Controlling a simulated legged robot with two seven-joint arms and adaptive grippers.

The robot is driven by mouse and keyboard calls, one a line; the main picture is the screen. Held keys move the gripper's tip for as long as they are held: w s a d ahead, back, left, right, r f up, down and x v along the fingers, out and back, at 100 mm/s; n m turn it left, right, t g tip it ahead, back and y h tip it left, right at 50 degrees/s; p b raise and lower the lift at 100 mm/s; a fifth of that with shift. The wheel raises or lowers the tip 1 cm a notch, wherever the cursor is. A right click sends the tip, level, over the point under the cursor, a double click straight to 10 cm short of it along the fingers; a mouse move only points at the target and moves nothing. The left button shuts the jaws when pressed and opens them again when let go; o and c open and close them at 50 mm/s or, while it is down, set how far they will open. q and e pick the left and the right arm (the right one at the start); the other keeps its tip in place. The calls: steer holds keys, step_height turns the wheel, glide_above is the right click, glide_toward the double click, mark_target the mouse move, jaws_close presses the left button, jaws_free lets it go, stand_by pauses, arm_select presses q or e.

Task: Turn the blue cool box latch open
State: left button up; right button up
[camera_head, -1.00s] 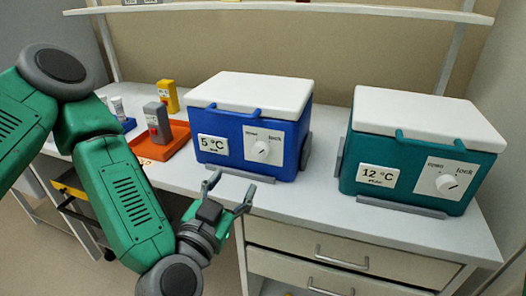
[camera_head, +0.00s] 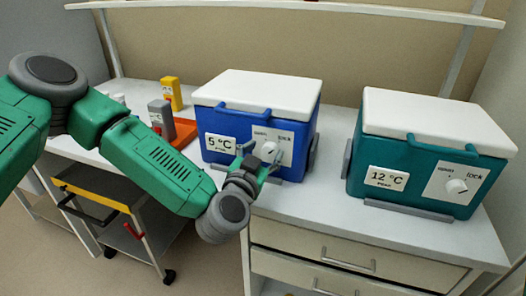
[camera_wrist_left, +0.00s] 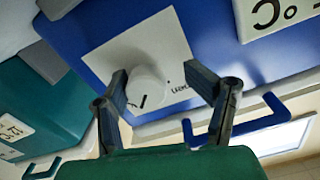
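The blue cool box (camera_head: 222,120) with a white lid and a 5 °C label stands on the bench. Its white latch knob (camera_head: 270,149) sits on a white plate with words for open and lock, and shows in the left wrist view (camera_wrist_left: 149,84). The knob's dark mark seems to point toward the lock side. My left gripper (camera_head: 261,160) is in front of the knob; in the left wrist view its fingers (camera_wrist_left: 155,78) are apart, one on each side of the knob. Contact with it cannot be told. My right gripper is out of view.
A teal cool box (camera_head: 408,158) labelled 12 °C with its own knob stands to the right. An orange tray (camera_head: 186,130) with grey and yellow items beside it is at the left. A yellow-edged cart (camera_head: 90,196) stands below the bench.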

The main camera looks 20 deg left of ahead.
arm_select(q)
steer(key=shift+d+r, duration=0.1)
steer(key=shift+d, duration=0.05)
steer(key=shift+s+d+r, duration=0.2)
steer(key=shift+d, duration=0.55)
steer(key=c, duration=1.1)
steer(key=shift+d, duration=0.25)
steer(key=shift+c, duration=0.2)
steer(key=shift+a, duration=0.55)
steer(key=n, duration=0.3)
steer(key=shift+w, duration=0.1)
steer(key=n, duration=0.4)
steer(key=n+b, duration=0.1)
steer(key=n, duration=0.5)
steer(key=shift+a+f+b, duration=0.1)
steer(key=shift+a+b, duration=0.05)
steer(key=shift+b, duration=0.2)
steer(key=n+b, duration=0.1)
steer(key=n, duration=0.3)
steer(key=shift+f+n+b, duration=0.1)
steer(key=shift+n+b, duration=0.2)
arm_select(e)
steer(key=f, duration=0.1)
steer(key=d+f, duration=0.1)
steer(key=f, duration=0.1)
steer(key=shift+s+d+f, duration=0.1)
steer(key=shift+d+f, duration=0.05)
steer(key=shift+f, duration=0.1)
